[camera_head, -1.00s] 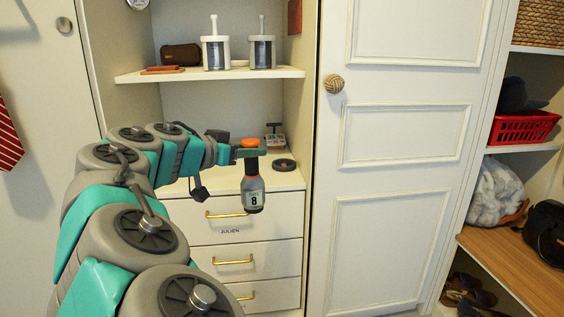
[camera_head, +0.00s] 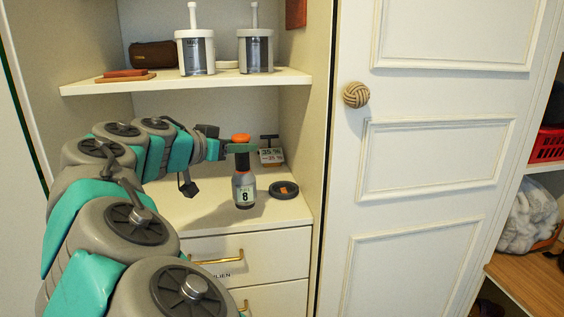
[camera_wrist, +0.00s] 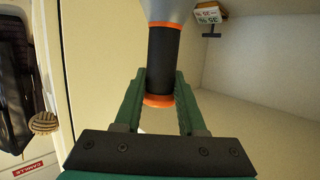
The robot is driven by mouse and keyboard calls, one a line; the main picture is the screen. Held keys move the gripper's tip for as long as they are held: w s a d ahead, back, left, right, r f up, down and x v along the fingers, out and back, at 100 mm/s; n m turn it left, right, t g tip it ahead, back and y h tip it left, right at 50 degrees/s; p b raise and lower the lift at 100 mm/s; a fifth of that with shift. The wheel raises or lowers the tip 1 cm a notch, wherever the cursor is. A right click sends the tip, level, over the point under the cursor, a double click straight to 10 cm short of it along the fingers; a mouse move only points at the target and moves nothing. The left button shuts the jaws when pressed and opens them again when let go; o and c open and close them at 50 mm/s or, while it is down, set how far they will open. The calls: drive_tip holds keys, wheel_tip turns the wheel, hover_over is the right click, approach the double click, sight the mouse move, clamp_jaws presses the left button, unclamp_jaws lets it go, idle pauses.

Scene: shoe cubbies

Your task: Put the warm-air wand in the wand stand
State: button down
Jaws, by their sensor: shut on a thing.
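The warm-air wand (camera_head: 244,190) has an orange cap, a black grip and a wider grey body with a label reading 8. It hangs upright, wide end down, just left of a dark round ring-like holder (camera_head: 284,190) on the counter, which looks like the wand stand. My gripper (camera_head: 241,149) is shut on the wand's black grip near the orange end. In the wrist view my gripper (camera_wrist: 159,92) has the black grip (camera_wrist: 163,62) between its green fingers. I cannot tell whether the wand's lower end touches the counter.
A small number display (camera_head: 271,152) stands behind the holder. Two white-and-grey canisters (camera_head: 195,55) and a brown case (camera_head: 153,54) are on the shelf (camera_head: 200,82) above. The right side wall and a white door (camera_head: 440,150) bound the niche. The counter's left part (camera_head: 180,212) is clear.

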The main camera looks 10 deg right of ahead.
drive_tip(key=r+p+x, duration=0.1)
drive_tip(key=p+x, duration=0.2)
drive_tip(key=x, duration=1.4)
drive_tip(key=shift+d+f, duration=0.15)
drive_tip(key=shift+f, duration=0.05)
drive_tip(key=c, duration=0.5)
unclamp_jaws()
drive_tip(key=shift+r, duration=0.2)
drive_tip(key=b+v, duration=0.2)
drive_tip(key=v, duration=1)
